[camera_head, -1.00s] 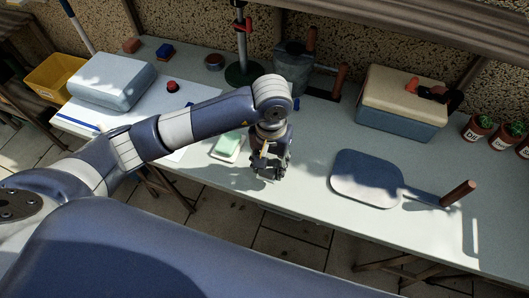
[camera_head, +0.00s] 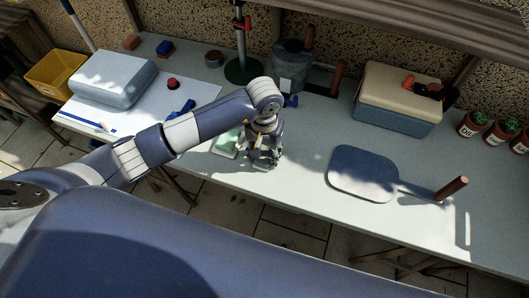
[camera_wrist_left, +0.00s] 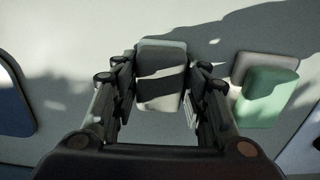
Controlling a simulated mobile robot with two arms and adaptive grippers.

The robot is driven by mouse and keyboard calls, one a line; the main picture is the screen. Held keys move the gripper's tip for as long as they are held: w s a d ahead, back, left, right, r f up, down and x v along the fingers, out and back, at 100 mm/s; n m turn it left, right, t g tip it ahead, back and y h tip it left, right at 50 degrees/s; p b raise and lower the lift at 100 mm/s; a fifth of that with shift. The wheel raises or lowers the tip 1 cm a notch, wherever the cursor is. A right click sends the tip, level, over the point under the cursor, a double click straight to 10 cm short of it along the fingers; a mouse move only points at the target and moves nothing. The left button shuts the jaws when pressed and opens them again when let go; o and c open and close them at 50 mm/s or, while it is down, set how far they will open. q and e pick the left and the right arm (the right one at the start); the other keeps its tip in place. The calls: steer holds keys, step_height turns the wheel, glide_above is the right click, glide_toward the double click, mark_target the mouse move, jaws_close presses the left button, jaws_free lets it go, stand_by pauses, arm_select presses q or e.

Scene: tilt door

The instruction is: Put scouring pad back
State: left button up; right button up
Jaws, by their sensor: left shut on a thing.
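My left gripper (camera_head: 263,161) is low over the bench, just right of a green block. In the left wrist view, my left gripper (camera_wrist_left: 162,85) is shut on a small grey, rounded pad (camera_wrist_left: 160,72), seemingly the scouring pad, with shadow across it. In the head view the fingers hide most of this pad. The green block (camera_wrist_left: 265,97) sits to the right in the wrist view, beside or on a pale grey piece (camera_wrist_left: 262,66). In the head view the green block (camera_head: 229,138) is partly hidden by my arm. My right gripper is not in view.
A flat blue-grey paddle (camera_head: 362,172) with a wooden handle lies to the right. A lidded box (camera_head: 398,98), plant pots and a metal bucket (camera_head: 290,68) stand at the back. A grey-blue case (camera_head: 113,78) is at left. Bench between gripper and paddle is clear.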

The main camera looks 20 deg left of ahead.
mark_target(265, 153)
arm_select(q)
steer(key=o, duration=1.1)
steer(key=shift+r+p, duration=0.2)
steer(key=shift+p, duration=0.15)
step_height(265, 153, up, 12)
steer(key=b, duration=0.3)
steer(key=shift+f, duration=0.15)
